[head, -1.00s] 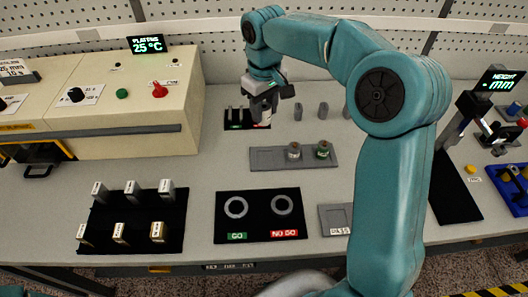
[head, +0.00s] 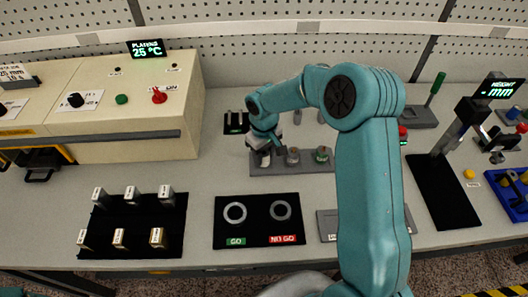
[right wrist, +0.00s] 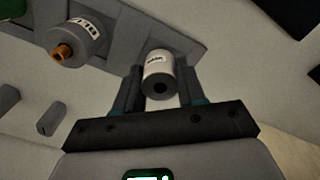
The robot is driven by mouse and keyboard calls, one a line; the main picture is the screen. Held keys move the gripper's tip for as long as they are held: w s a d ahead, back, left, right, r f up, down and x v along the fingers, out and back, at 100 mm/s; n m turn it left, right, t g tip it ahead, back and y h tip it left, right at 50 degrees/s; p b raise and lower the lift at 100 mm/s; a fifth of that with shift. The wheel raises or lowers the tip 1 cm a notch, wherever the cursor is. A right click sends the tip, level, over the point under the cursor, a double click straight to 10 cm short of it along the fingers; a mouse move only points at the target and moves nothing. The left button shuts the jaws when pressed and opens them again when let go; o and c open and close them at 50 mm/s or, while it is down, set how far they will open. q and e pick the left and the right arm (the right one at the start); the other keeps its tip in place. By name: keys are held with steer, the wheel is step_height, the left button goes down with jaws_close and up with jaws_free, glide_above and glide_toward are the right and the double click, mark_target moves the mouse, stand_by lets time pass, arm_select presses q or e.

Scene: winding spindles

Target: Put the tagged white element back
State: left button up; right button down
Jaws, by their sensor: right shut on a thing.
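The white element (right wrist: 158,68), a small cylinder with a printed label and a dark hole in its end, sits between the fingers of my right gripper (right wrist: 162,92) in the right wrist view. In the head view my right gripper (head: 265,158) is shut on it at the left end of the grey tray (head: 285,171). The gripper largely hides the element there. I cannot tell whether the element touches the tray floor. A grey labelled cylinder (right wrist: 75,42) with a copper tip stands beside it in the tray. My left gripper is not in view.
A green-topped cylinder (head: 322,154) stands further right in the tray. A black rack (head: 236,122) lies behind. In front is the black GO/NO GO mat (head: 258,228) with two rings. A block mat (head: 137,240) lies left, and a height gauge (head: 462,125) stands right.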

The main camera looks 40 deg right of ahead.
steer(key=shift+w+d+f, duration=0.15)
steer(key=c, duration=1.1)
jaws_free()
steer(key=shift+w+f, duration=0.15)
steer(key=shift+f, duration=0.05)
steer(key=o, duration=0.4)
steer(key=shift+r, duration=0.1)
steer(key=shift+o, duration=0.2)
steer(key=shift+s+r, duration=0.2)
steer(key=shift+s, duration=0.05)
steer(key=shift+w, duration=0.2)
step_height(320, 180, up, 12)
steer(key=b, duration=0.1)
steer(key=shift+f, duration=0.1)
